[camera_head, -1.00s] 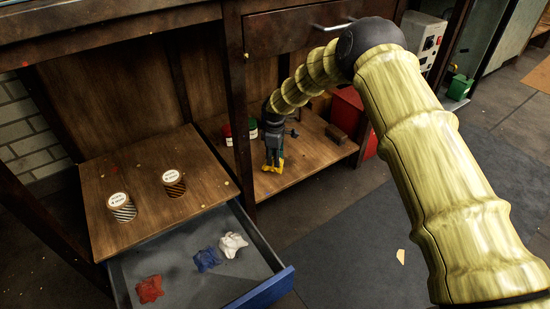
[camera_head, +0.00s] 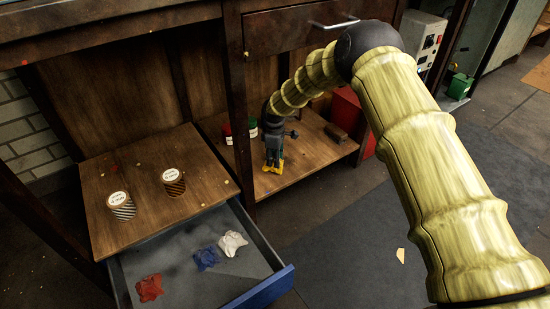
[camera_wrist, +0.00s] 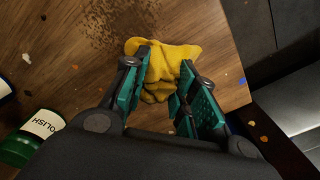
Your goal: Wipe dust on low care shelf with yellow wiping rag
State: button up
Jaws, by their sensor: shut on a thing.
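My gripper (camera_head: 274,164) is over the low shelf (camera_head: 304,153) on the right side of the bench. In the wrist view my gripper (camera_wrist: 166,92) is shut on the yellow rag (camera_wrist: 178,51). The bunched rag sticks out past the teal fingertips and appears to touch the wooden shelf. In the head view only a small part of the rag (camera_head: 272,169) shows below the fingers. A dark speckled dust patch (camera_wrist: 115,25) lies on the shelf beyond the rag, to its upper left in the wrist view.
A green polish container (camera_wrist: 30,137) stands left of my gripper; a red-topped one (camera_head: 227,133) stands nearby. A brown block (camera_head: 336,134) sits at the shelf's right. An open drawer (camera_head: 262,292) holds red, blue and white rags. Two tins stand on the left shelf (camera_head: 140,160).

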jog(key=shift+f, duration=0.5)
jog(key=shift+w+d+r+p, duration=0.1)
jog(key=shift+w+d+p, duration=0.3)
jog(key=shift+d, duration=0.3)
jog(key=shift+w+d+r+p, duration=0.1)
jog(key=shift+w+d+p, duration=0.1)
jog(key=shift+w+d, duration=0.4)
jog(key=shift+w+d+f, duration=0.15)
jog(key=shift+w+d, duration=0.25)
jog(key=shift+d, duration=0.3)
jog(key=shift+w+d+f, duration=0.1)
jog(key=shift+w+d, duration=0.3)
jog(key=shift+d, duration=0.3)
jog(key=shift+w+d, duration=0.6)
jog(key=shift+d, duration=0.3)
jog(key=shift+w+d, duration=0.65)
jog(key=shift+d, duration=0.3)
jog(key=shift+w+d, duration=0.6)
jog(key=shift+d, duration=0.3)
jog(key=shift+r, duration=0.15)
jog(key=shift+s+a+p, duration=0.1)
jog(key=shift+p, duration=0.3)
